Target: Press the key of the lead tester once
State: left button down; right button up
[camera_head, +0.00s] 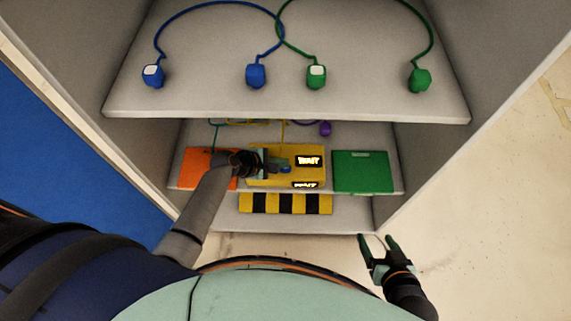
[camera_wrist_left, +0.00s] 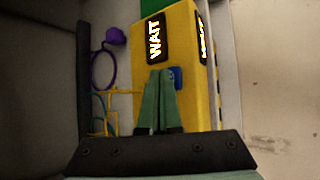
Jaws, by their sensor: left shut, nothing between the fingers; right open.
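The lead tester is a yellow box (camera_head: 258,181) on the middle shelf, with a lit display reading WAIT (camera_head: 308,161) and a second lit panel on its front edge. It fills the centre of the left wrist view (camera_wrist_left: 198,105). Its blue key (camera_wrist_left: 176,78) shows just right of my left fingertips there, partly covered by them. My left gripper (camera_head: 277,168) is shut and empty, with its tips over the tester at the key; I cannot tell whether they touch. My right gripper (camera_head: 378,245) is open and empty, low at the right, in front of the shelves.
An orange panel (camera_head: 194,166) lies left of the tester and a green panel (camera_head: 362,172) right of it. The upper shelf (camera_head: 200,103) overhangs behind, carrying blue and green leads with plugs. A purple plug (camera_wrist_left: 116,36) lies behind the tester. A black-yellow striped block (camera_head: 286,203) sits below.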

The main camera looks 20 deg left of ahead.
pick_arm(q)
jog(key=shift+r, duration=0.2)
pick_arm(e)
jog(key=shift+r, duration=0.2)
pick_arm(q)
notch_tip(320, 180, up, 5)
jog(key=p, duration=0.5)
jog(key=shift+p, duration=0.4)
pick_arm(e)
notch_tip(320, 180, up, 6)
jog(key=shift+f, duration=0.25)
pick_arm(q)
jog(key=shift+f, duration=0.1)
jog(key=s+a+r+m+t+y+p, duration=0.1)
jog(key=s+r+m, duration=0.2)
jog(key=s+m, duration=0.6)
jog(key=s+a+r+m+t+y+p, duration=0.1)
jog(key=s+r+m, duration=0.3)
jog(key=s+m, duration=0.5)
jog(key=m+y+p, duration=0.1)
jog(key=m, duration=0.2)
jog(key=shift+r+m+p, duration=0.3)
pick_arm(e)
jog(key=d, duration=0.1)
jog(key=s+d, duration=0.1)
jog(key=d+r, duration=0.1)
jog(key=shift+s+m+h, duration=0.3)
jog(key=shift+h, duration=0.1)
